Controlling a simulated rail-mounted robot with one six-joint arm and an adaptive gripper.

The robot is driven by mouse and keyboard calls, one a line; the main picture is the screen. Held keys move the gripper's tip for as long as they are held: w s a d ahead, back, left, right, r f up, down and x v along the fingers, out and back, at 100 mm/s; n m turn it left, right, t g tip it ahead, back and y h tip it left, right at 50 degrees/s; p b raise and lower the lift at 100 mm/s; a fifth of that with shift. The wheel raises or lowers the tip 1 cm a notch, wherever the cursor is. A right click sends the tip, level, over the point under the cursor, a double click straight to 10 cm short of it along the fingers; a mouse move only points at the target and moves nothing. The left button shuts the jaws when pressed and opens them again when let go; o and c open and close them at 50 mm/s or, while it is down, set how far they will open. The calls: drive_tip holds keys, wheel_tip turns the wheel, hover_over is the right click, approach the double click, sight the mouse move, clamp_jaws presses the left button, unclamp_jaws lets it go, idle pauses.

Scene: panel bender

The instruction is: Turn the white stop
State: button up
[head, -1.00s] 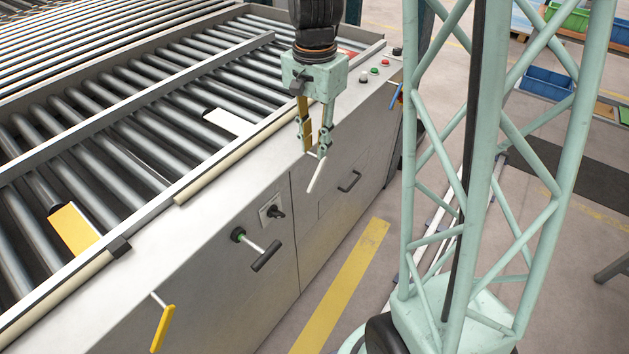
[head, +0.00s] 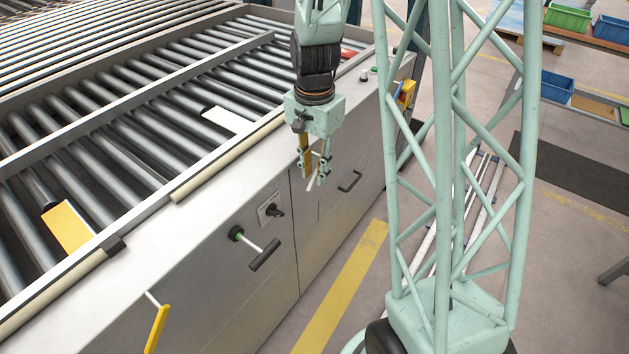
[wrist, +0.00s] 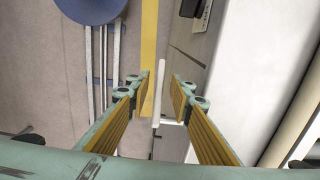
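A white plate (head: 227,119) with a black end lies on the rollers behind the bed's front edge; I take it as the white stop. A slim white lever (head: 311,184) stands out from the cabinet front below my gripper (head: 314,178). My gripper points down in front of the cabinet, with its fingers apart. In the wrist view the white lever (wrist: 159,90) shows between the open fingers (wrist: 161,84), with a gap on both sides. I see no contact. The lever's mounting is hidden by the gripper in the head view.
A black T-handle (head: 264,255), a black knob (head: 276,211) and a black pull handle (head: 350,181) stick out of the cabinet front. A yellow lever (head: 157,329) is nearer, and a yellow plate (head: 70,228) lies on the rollers. The floor by the yellow stripe (head: 345,285) is clear.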

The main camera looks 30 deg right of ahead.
drive_tip(key=shift+f, duration=1.45)
clamp_jaws()
